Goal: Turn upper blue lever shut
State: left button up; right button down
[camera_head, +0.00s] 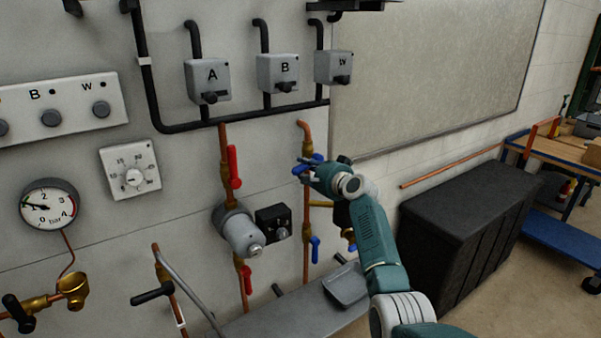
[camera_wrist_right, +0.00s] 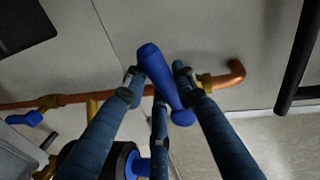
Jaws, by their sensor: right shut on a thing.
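The upper blue lever (camera_head: 305,161) sits on a brass valve on the right copper pipe (camera_head: 306,205). In the right wrist view the lever (camera_wrist_right: 165,85) lies crosswise to the pipe (camera_wrist_right: 75,102), at a slant. My right gripper (camera_head: 314,171) is at the lever, and its fingers (camera_wrist_right: 160,82) are shut on it from both sides. The fingers and hand hide part of the lever and valve in the head view. A lower blue lever (camera_head: 315,249) hangs along the same pipe, and also shows in the wrist view (camera_wrist_right: 25,118). My left gripper is not in view.
A red lever (camera_head: 234,167) and a grey pump (camera_head: 238,230) are on the pipe to the left. A small black box (camera_head: 273,222) sits beside the pump. A black chest (camera_head: 465,225) stands to the right. Wall boxes and black pipes are above.

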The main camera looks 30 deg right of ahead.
jog(key=shift+a+r+m, duration=0.1)
jog(key=shift+r+m, duration=0.2)
jog(key=shift+m, duration=0.1)
jog(key=shift+r+m+y+p, duration=0.25)
jog(key=shift+m+y+p, duration=0.05)
jog(key=shift+m+p, duration=0.15)
jog(key=shift+a+r+m, duration=0.1)
jog(key=shift+r+m, duration=0.05)
jog(key=shift+m, duration=0.1)
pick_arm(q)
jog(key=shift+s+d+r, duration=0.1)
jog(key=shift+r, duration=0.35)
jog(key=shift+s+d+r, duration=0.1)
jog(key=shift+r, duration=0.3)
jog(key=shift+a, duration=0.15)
pick_arm(e)
jog(key=c, duration=1.4)
grip_release()
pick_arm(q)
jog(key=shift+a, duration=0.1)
pick_arm(e)
jog(key=v, duration=1.2)
